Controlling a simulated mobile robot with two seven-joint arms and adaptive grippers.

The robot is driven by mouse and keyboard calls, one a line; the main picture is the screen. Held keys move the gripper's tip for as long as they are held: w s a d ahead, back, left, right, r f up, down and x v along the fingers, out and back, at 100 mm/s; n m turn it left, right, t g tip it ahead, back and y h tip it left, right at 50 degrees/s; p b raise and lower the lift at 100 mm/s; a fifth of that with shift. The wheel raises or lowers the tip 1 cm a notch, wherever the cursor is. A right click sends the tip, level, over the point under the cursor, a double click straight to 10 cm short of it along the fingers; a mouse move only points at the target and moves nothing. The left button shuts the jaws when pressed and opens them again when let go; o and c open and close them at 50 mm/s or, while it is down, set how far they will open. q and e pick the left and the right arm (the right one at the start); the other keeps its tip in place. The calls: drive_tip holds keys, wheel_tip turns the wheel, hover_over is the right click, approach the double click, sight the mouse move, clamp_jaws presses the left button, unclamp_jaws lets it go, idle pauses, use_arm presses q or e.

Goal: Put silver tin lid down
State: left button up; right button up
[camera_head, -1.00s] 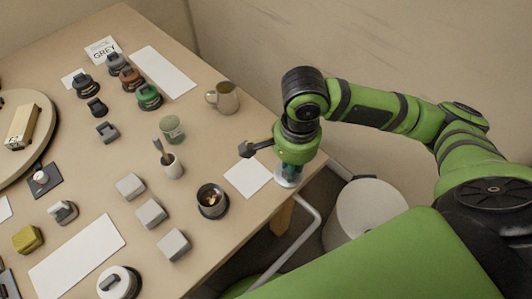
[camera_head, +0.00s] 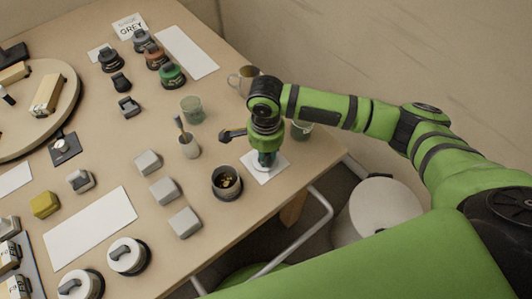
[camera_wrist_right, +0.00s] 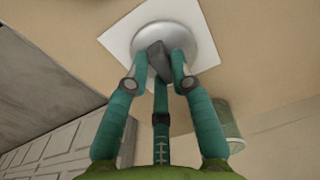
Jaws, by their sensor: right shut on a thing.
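My right gripper (camera_head: 267,158) points down over a white square mat (camera_head: 282,163) near the table's right edge. In the right wrist view its teal fingers (camera_wrist_right: 162,65) are shut on the dark grip of the round silver tin lid (camera_wrist_right: 200,48). The lid is over the mat, which shows around it (camera_wrist_right: 117,38); I cannot tell whether it touches. In the head view the fingers and arm mostly hide the lid. An open dark tin (camera_head: 227,190) with golden contents stands left of the mat. My left gripper is not in view.
A green glass (camera_head: 303,131) stands behind my right arm, close to the edge. A mug (camera_head: 243,78), a green cup (camera_head: 192,108) and a small pot with a utensil (camera_head: 189,147) stand nearby. Grey blocks (camera_head: 185,222) lie to the left. A white bin (camera_head: 385,212) stands off the table.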

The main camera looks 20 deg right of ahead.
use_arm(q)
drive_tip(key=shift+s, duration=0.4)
use_arm(e)
drive_tip(key=shift+f, duration=0.15)
drive_tip(key=o, duration=0.9)
drive_tip(key=shift+f, duration=0.1)
drive_tip(key=shift+c, duration=0.2)
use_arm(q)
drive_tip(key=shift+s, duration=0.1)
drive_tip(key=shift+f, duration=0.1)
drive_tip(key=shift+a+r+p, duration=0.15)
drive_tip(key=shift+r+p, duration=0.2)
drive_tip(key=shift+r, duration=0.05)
use_arm(e)
wheel_tip(320, 180, up, 12)
drive_tip(key=shift+s, duration=0.1)
